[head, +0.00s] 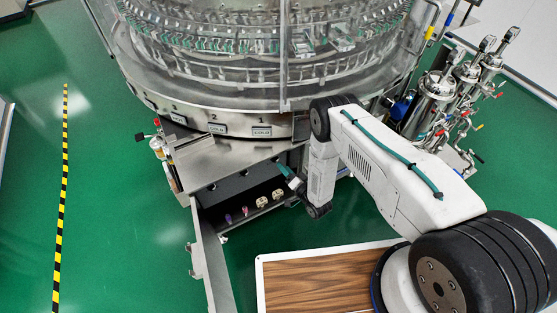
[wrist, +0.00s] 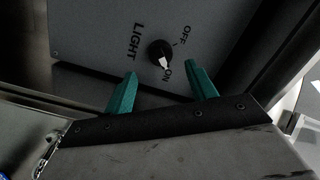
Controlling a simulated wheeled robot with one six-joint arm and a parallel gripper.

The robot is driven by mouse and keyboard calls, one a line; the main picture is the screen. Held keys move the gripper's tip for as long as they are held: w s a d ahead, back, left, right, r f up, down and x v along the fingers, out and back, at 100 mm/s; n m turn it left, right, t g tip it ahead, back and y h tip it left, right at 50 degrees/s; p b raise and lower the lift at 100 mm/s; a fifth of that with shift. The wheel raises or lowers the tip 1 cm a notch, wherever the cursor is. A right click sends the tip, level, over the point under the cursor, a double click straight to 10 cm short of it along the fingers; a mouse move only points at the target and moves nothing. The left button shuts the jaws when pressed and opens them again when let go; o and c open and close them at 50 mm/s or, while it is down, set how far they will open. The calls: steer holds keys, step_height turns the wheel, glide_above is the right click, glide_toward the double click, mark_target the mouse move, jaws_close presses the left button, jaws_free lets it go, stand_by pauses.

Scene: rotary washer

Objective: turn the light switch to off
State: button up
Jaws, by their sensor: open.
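The light switch (wrist: 160,53) is a round black knob with a white pointer on a grey panel (wrist: 95,35). In the wrist view, the panel reads LIGHT, with OFF and ON printed beside the knob. The white pointer is turned toward the ON label. My gripper (wrist: 162,85) is open, with its two green fingertips apart. The knob appears beyond the fingertips and between their lines, not between the fingers themselves. In the head view, my gripper (head: 291,180) is at the open cabinet under the washer; the knob cannot be made out there.
The round washer (head: 225,95) with clear walls stands above the cabinet. An open cabinet door (head: 208,255) hangs at the left. Several small plugs and sockets (head: 262,201) sit inside the cabinet. Steel filter canisters (head: 437,95) stand at the right.

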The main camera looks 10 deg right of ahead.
mark_target(275, 159)
steer(key=x, duration=0.5)
steer(key=shift+w+a, duration=0.1)
steer(key=shift+a, duration=0.1)
steer(key=c, duration=1)
